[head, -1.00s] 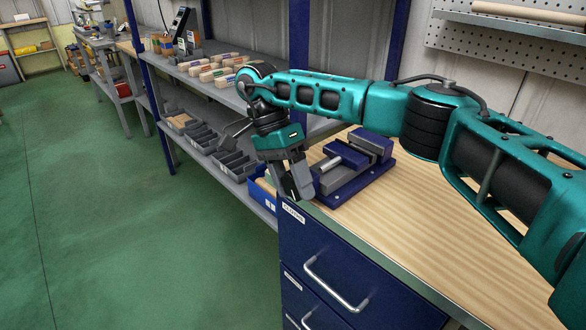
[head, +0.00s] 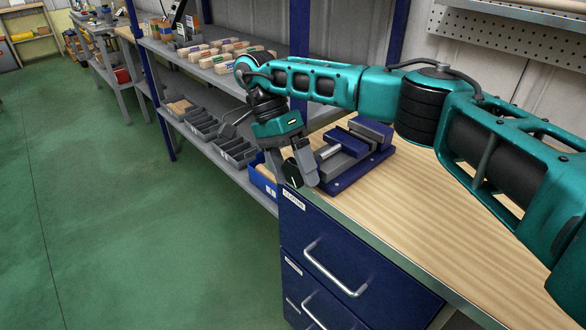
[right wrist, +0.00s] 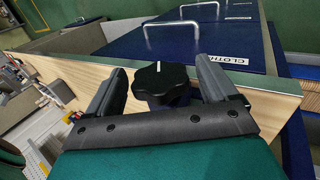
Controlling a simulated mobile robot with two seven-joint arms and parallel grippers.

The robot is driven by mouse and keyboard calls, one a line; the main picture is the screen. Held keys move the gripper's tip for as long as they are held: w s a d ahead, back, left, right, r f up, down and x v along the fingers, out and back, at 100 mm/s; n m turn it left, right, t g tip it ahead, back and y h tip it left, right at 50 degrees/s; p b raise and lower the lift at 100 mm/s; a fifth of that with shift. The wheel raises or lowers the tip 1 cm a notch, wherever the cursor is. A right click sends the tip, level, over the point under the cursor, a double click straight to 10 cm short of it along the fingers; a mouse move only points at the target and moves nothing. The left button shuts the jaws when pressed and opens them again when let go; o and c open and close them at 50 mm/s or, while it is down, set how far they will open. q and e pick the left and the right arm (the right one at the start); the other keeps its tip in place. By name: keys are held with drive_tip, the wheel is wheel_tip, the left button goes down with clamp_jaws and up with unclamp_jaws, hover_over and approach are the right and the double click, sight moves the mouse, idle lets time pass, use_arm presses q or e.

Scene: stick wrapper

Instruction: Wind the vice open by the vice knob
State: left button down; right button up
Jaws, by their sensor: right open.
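The blue and grey vice (head: 350,160) sits on the wooden bench top near its front left corner. Its black lobed vice knob (right wrist: 161,82) has a white mark and shows in the middle of the right wrist view. My right gripper (head: 300,172) is at the knob end of the vice, at the bench edge. In the right wrist view its two fingers are apart, one on each side of the knob (right wrist: 165,85), with a visible gap to each finger. Whether the fingertips reach past the knob is hard to tell. My left gripper is not in view.
The wooden bench top (head: 430,220) is clear to the right of the vice. Blue drawers with metal handles (head: 335,268) are below its front edge. A grey shelf (head: 215,75) with wooden blocks and bins stands to the left. A blue bin (head: 262,178) is close to the gripper.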

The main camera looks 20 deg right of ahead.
drive_tip(key=shift+r, duration=0.1)
drive_tip(key=p+v, duration=0.2)
drive_tip(key=v, duration=0.5)
drive_tip(key=shift+r, duration=0.15)
drive_tip(key=shift+w, duration=0.1)
